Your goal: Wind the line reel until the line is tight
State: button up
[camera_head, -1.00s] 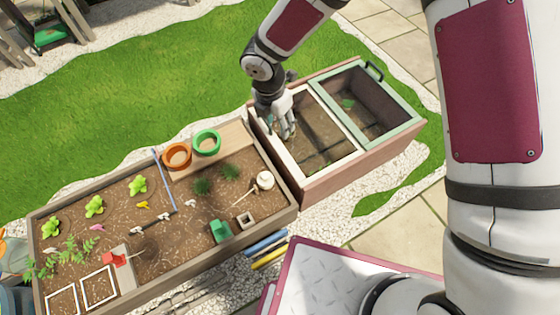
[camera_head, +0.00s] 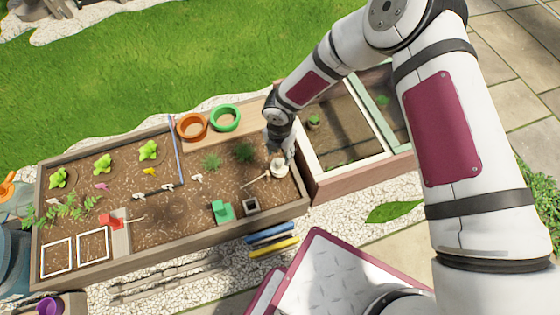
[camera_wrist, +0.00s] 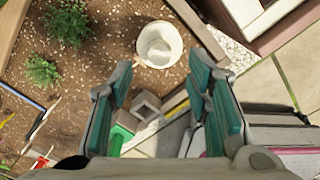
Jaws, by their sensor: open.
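A small red device (camera_head: 112,220) with a pale rod sits on a grey strip at the left part of the planting bed (camera_head: 165,247). It may be the line reel, but its crank and line are too small to make out. In the wrist view a red piece (camera_wrist: 42,161) shows at the lower left edge. My gripper (camera_head: 284,157) is over the bed's right end, close to a white cup (camera_head: 278,167). In the wrist view my gripper (camera_wrist: 163,82) has its teal fingers apart, with nothing between them, and the white cup (camera_wrist: 160,45) lies just beyond the fingertips.
A green block (camera_head: 221,211) and a small square pot (camera_head: 250,205) stand near the bed's front edge. A cold frame (camera_head: 350,170) adjoins at right. Leafy plants and small markers dot the bed.

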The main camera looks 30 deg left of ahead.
aim_at(280, 162)
jog(key=shift+f+b, duration=0.7)
jog(key=shift+f, duration=2.1)
jog(key=shift+c, duration=0.4)
grip_shut()
